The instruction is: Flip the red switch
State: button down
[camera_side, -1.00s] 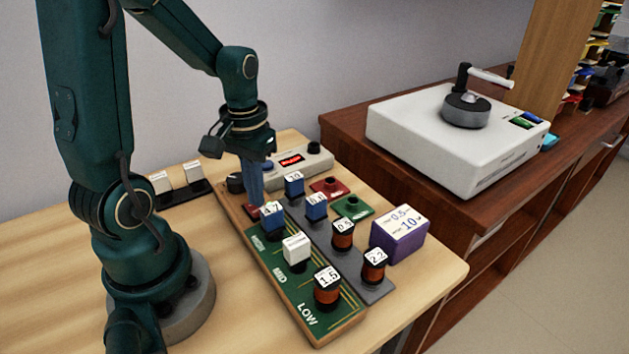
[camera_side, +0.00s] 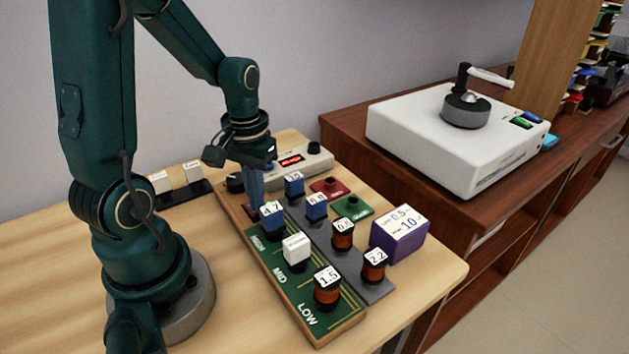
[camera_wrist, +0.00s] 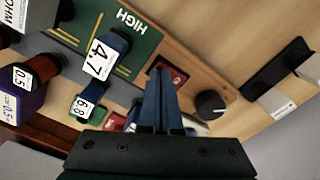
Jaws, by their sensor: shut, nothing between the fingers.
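The red switch plate (camera_wrist: 180,77) shows in the wrist view at the end of the green board, just beyond my fingertips. Its lever cannot be made out behind the fingers. In the side view only a bit of red (camera_side: 249,209) shows beside the fingers. My gripper (camera_wrist: 159,72) is shut and empty, its blue fingers together, pointing down at the switch; in the side view its fingertips (camera_side: 254,203) are low over the board's far end. Whether they touch the switch I cannot tell.
The green board (camera_side: 262,262) holds a blue 4.7 block (camera_side: 272,222), a white block (camera_side: 296,248) and a 1.5 coil (camera_side: 327,290). A black knob (camera_wrist: 210,103) is close beside the switch. A box with a red display (camera_side: 308,165) stands behind. The table's front left is clear.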

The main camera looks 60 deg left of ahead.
jog(key=shift+f, duration=0.15)
jog(key=shift+r, duration=3.5)
jog(key=s+d+r+m+t, duration=0.3)
jog(key=d+r+m+t, duration=0.2)
jog(key=d, duration=0.5)
jog(key=shift+d+m+t, duration=0.3)
jog(key=shift+d+m, duration=0.1)
jog(key=shift+m, duration=0.1)
